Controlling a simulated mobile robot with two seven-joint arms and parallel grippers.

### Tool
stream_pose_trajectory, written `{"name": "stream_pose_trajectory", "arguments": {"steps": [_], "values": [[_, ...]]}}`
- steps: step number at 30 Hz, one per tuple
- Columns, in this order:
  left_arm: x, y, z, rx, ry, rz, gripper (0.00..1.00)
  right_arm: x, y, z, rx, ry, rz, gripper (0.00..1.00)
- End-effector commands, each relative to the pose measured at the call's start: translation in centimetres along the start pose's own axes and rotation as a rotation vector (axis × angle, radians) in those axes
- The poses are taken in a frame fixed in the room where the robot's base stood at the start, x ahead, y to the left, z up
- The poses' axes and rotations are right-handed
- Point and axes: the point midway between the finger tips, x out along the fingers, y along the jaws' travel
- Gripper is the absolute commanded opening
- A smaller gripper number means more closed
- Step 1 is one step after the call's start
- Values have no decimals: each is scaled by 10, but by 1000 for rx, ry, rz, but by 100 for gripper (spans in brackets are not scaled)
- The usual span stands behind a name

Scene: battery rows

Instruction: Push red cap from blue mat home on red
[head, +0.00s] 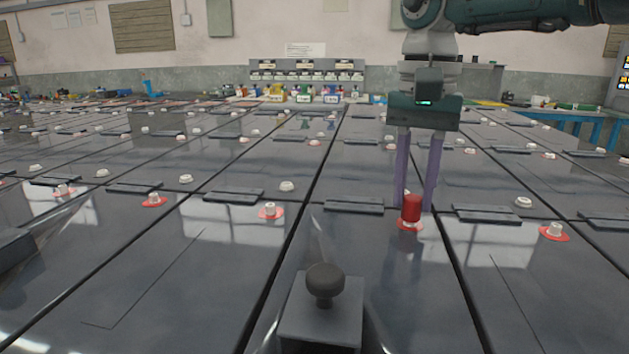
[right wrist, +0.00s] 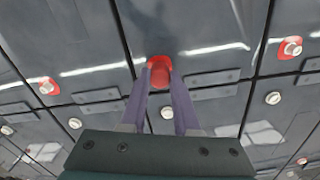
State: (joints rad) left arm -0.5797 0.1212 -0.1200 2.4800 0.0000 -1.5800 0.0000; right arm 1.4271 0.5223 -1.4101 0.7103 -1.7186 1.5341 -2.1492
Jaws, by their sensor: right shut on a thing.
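The red cap (head: 411,208) is upright between the two purple fingers of my right gripper (head: 412,204), which is shut on it. The cap stands over a red ring (head: 402,226) on a battery top, with a little pale material showing at its foot. I cannot tell how far down on the post it sits. In the right wrist view the cap (right wrist: 160,78) is between the fingertips, with the red ring (right wrist: 158,61) around its far side. The blue mat cannot be made out. My left gripper is not in view.
Other posts with red rings stand bare, such as one at left (head: 270,211) and one at right (head: 555,231). White caps (head: 523,202) and raised dark vent bars (head: 354,206) dot the batteries. A black knob (head: 325,280) on a block stands in front.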

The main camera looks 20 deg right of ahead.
Motion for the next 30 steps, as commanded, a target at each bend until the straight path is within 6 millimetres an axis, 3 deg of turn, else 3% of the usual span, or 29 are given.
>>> {"name": "stream_pose_trajectory", "arguments": {"steps": [28, 29, 30], "values": [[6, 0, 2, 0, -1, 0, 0, 9, 0, 0, 0, -1, 1, 0], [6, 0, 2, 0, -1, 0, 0, 9, 0, 0, 0, -1, 1, 32], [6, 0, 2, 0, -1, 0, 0, 9, 0, 0, 0, -1, 1, 36]]}}
